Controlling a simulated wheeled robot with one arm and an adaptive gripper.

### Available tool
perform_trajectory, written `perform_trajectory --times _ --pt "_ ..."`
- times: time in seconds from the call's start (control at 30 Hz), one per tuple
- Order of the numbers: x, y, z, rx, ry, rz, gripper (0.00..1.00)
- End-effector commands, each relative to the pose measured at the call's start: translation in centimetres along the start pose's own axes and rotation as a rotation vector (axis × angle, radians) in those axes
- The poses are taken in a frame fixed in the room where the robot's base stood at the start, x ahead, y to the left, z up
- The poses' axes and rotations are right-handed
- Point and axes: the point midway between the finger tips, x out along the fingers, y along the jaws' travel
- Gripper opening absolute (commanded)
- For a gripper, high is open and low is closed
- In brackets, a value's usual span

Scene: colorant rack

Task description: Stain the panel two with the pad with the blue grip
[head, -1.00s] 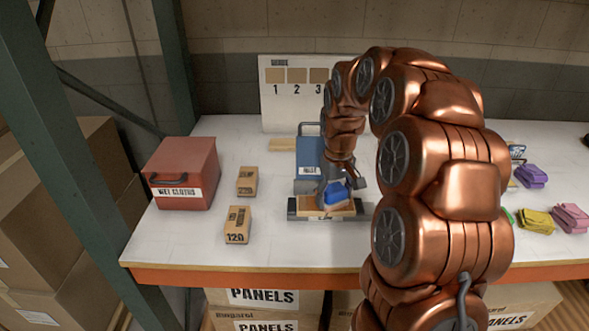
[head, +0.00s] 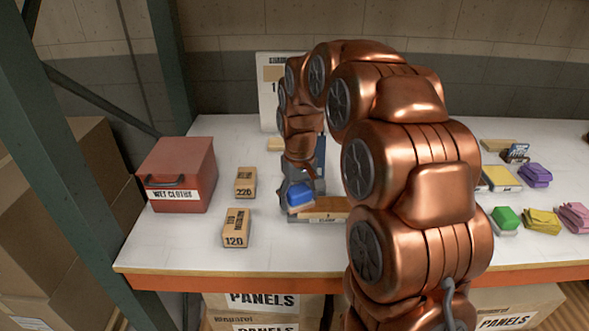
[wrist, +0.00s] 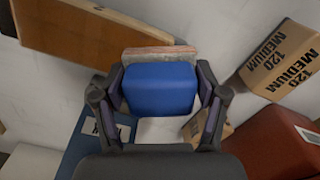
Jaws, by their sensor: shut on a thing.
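My gripper (head: 291,188) is shut on the pad with the blue grip (head: 299,195). In the wrist view, the blue grip (wrist: 160,88) sits between both fingers, with the pad's pale, reddish-edged base beyond it. A brown wooden panel (head: 325,204) lies in the grey clamp holder on the table. The held pad is at the panel's left end in the head view; I cannot tell whether it touches. The panel (wrist: 85,32) shows brown at the upper left of the wrist view. No number is readable on it. My arm hides its right part.
A red wet cloths box (head: 177,175) stands at left, near a 220 block (head: 245,182) and a 120 block (head: 236,228). Green (head: 506,219), yellow (head: 541,221), purple (head: 535,175) and pink (head: 574,215) items lie at right.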

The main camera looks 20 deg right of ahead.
Motion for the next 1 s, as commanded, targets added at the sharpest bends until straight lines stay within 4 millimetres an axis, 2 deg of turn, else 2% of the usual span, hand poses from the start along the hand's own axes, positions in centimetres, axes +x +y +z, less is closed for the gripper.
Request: perform_trajectory --times 0.1,0.2,0.7,0.83,1.0 --pt "-0.7 -0.3 -0.1 0.001 0.0 0.001 0.39" --pt "-2.8 -0.5 -0.2 -0.002 0.007 0.001 0.39" --pt "-7.1 -0.5 -0.1 -0.003 0.002 0.0 0.39" --pt "-8.1 -0.5 -0.1 -0.003 0.002 0.0 0.39" --pt "-8.3 -0.5 -0.1 -0.002 0.002 0.0 0.39"
